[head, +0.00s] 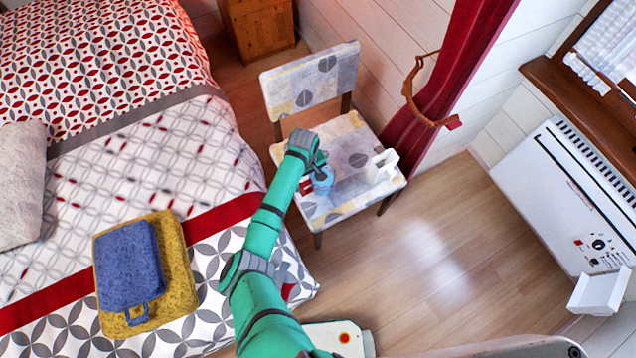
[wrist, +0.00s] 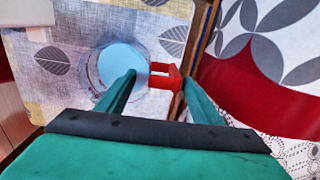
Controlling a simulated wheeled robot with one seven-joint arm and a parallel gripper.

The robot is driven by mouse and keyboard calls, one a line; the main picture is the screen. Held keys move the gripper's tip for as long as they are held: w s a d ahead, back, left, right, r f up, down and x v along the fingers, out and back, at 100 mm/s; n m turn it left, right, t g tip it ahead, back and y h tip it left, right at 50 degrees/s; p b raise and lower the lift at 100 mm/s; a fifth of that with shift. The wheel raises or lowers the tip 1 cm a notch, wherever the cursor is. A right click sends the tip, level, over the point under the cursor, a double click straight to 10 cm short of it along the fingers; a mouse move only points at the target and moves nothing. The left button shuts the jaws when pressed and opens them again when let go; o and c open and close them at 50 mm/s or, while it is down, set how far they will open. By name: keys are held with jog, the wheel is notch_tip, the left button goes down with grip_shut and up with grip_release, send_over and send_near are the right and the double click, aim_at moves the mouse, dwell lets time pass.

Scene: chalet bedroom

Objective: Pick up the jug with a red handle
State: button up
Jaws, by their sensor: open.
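The jug (head: 322,180) is light blue with a red handle (head: 306,187) and stands on the seat of a patterned chair (head: 345,208). In the wrist view the jug's round blue top (wrist: 122,64) shows ahead of my fingers, with the red handle (wrist: 166,76) pointing right. My gripper (head: 318,164) is above the jug at the end of my green arm. In the wrist view its two green fingers (wrist: 160,95) are apart, the left one overlapping the jug and the right one beyond the handle. Whether the fingers touch the jug cannot be told.
A white object (head: 382,165) stands on the chair seat right of the jug. The chair's backrest (head: 310,80) rises behind. The bed (head: 150,160) with folded towels (head: 130,262) is at the left. A red curtain (head: 450,80) hangs at the right. The wooden floor (head: 430,260) is clear.

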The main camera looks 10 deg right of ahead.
aim_at(306, 191)
jog(key=shift+f, duration=0.8)
jog(key=shift+a+f, duration=0.2)
jog(key=shift+f, duration=0.4)
jog(key=shift+s+a+f, duration=0.1)
jog(key=shift+a+f, duration=0.05)
jog(key=shift+f, duration=0.9)
jog(key=shift+s+a+f, duration=0.1)
jog(key=shift+f, duration=0.95)
jog(key=shift+d, duration=0.15)
grip_shut()
jog(key=shift+r, duration=0.15)
